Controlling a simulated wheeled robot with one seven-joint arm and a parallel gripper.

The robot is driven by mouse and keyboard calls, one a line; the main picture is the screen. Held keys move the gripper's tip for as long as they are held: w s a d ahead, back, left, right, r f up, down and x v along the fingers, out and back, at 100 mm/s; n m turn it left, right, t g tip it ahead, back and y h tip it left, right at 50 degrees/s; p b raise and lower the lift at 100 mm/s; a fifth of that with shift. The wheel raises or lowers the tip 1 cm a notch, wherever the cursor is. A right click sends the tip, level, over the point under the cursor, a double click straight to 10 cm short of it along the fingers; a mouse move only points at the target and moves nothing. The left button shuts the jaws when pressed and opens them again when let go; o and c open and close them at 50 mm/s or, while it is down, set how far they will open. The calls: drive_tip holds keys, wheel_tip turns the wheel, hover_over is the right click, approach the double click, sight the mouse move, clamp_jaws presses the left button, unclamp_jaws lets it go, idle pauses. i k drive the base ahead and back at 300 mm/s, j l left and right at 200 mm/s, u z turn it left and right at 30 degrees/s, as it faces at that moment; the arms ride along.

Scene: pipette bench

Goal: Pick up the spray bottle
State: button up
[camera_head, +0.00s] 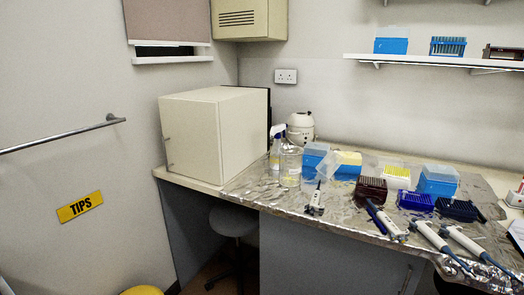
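The spray bottle (275,152) stands upright on the foil-covered bench (257,186), with a blue and white spray head and a clear body. It is right of a large cream cabinet (205,138) and just behind a clear beaker (291,168), which partly overlaps its right side in this view. My gripper is not in view, so its state does not show.
Blue tip boxes (437,180), dark racks (371,190) and several pipettes (430,236) crowd the bench's middle and right. A round white device (300,128) stands behind the bottle. A stool (233,222) is under the bench. Foil in front of the bottle is mostly clear.

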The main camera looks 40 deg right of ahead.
sight(275, 131)
drive_tip(key=i+j+z, duration=0.1)
drive_tip(key=i+z, duration=0.3)
drive_tip(key=i+j+z, duration=0.2)
drive_tip(key=z, duration=0.25)
drive_tip(key=i+j+z, duration=0.65)
drive_tip(key=z, duration=0.15)
drive_tip(key=i+j+z, duration=0.25)
drive_tip(key=j, duration=0.15)
drive_tip(key=j+z, duration=0.2)
drive_tip(key=j, duration=0.15)
drive_tip(key=i+j+z, duration=0.1)
drive_tip(key=j+z, duration=0.15)
drive_tip(key=j, duration=0.2)
